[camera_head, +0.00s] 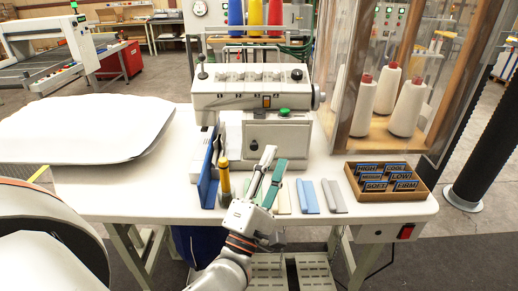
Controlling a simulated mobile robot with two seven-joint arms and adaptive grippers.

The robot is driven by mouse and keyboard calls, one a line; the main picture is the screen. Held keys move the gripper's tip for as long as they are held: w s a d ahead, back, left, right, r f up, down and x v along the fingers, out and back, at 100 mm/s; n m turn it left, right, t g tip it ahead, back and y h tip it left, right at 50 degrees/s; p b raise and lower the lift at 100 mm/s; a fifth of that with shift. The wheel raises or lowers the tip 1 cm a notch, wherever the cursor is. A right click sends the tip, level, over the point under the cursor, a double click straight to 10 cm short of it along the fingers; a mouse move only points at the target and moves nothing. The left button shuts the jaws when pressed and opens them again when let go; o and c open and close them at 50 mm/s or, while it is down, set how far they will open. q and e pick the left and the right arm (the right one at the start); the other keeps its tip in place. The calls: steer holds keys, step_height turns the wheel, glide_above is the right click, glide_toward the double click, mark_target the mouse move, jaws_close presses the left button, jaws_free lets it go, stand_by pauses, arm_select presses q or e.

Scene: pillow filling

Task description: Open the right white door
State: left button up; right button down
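I cannot make out a door that is clearly the right white door. A wood-framed cabinet with clear panels (345,75) stands at the back right of the white table, with several white thread cones (408,108) inside. A white machine (253,95) stands at the middle of the table.
The white table (385,212) holds a white pillow-like sheet (85,128) at left, a blue upright panel (208,172), a yellow-handled tool (223,178), flat blue (308,198) and grey strips (334,196), and a wooden label tray (387,183). A black post (485,150) stands at right.

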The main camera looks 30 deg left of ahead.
arm_select(q)
steer(key=w+a+n+g+y, duration=0.25)
steer(key=a+n+y, duration=0.3)
steer(key=n, duration=0.55)
steer(key=n+g+y+p, duration=0.1)
steer(key=n+g+y, duration=0.1)
steer(key=n+g, duration=0.5)
glide_toward(254, 149)
steer(key=w+a+n+t, duration=0.1)
steer(key=w, duration=0.1)
steer(key=x, duration=0.4)
steer(key=p+x, duration=0.1)
steer(key=x, duration=0.2)
steer(key=shift+a+f, duration=0.2)
steer(key=shift+f, duration=0.1)
arm_select(e)
steer(key=shift+d+r, duration=0.95)
steer(key=shift+r, duration=0.15)
arm_select(q)
jaws_close()
arm_select(e)
steer(key=shift+f, duration=0.1)
